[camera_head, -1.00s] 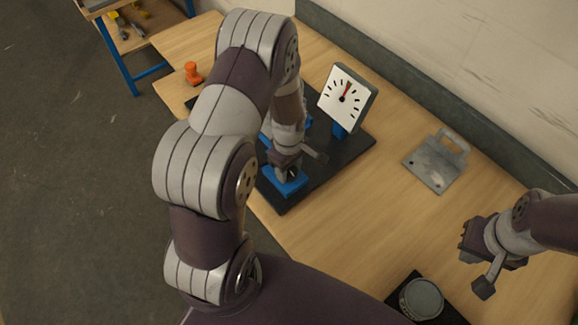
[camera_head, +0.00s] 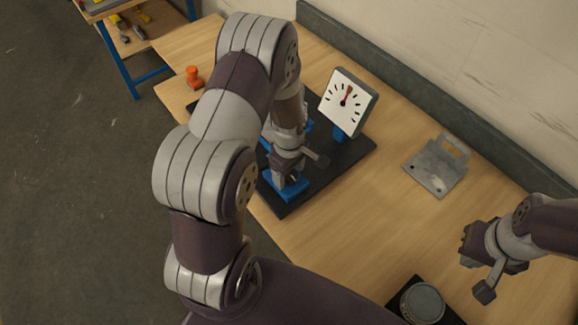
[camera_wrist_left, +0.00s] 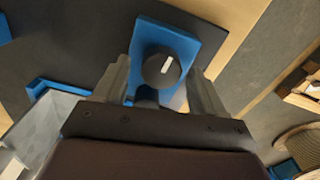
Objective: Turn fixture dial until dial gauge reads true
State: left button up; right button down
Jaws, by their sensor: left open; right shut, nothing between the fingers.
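The fixture dial is a round black knob (camera_wrist_left: 161,70) with a white pointer line, on a blue block (camera_wrist_left: 180,42). The blue block also shows in the head view (camera_head: 291,190) at the near edge of the black base plate (camera_head: 335,162). My left gripper (camera_wrist_left: 160,88) is open, its fingers on either side of the knob with gaps; contact is not visible. In the head view my left gripper (camera_head: 288,178) is over the blue block and hides the knob. The dial gauge (camera_head: 347,101) has a white face; its needle points up near a red mark. My right gripper (camera_head: 466,250) is shut and empty.
A grey metal plate with a handle (camera_head: 437,165) lies right of the base. An orange stamp-like object (camera_head: 194,77) stands at the table's far left. A round grey-lidded item (camera_head: 422,300) sits at the near right. The wooden table between is clear.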

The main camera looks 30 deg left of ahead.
pick_arm(q)
notch_tip(320, 180, up, 12)
jog(key=b, duration=0.2)
jog(key=shift+r, duration=0.25)
jog(key=s+d+m+t, duration=0.1)
jog(key=s+d+m, duration=0.4)
jog(key=s+m, duration=0.4)
jog(key=m, duration=0.6)
jog(key=shift+d+r+m, duration=0.3)
jog(key=shift+d+r, duration=0.1)
jog(key=shift+s, duration=0.2)
